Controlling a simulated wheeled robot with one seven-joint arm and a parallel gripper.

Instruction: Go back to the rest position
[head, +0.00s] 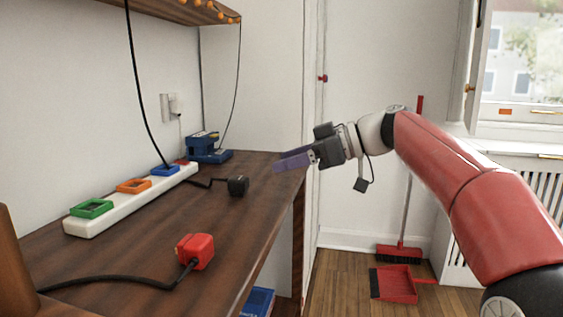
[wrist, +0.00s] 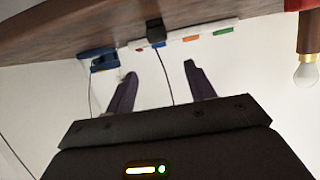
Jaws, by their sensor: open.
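My gripper (head: 278,164) is at the right edge of the dark wooden desk (head: 226,210) in the head view, level with or just above its top. Its two purple fingers point left. In the wrist view the gripper (wrist: 159,70) has its fingers spread wide with nothing between them. My red arm reaches in from the right.
A white power strip (head: 135,203) with coloured sockets, a black plug (head: 238,185), a red plug (head: 195,251) and a blue device (head: 207,150) are on the desk. A broom (head: 399,252) and red dustpan (head: 394,284) are on the floor. A bulb (wrist: 305,76) shows in the wrist view.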

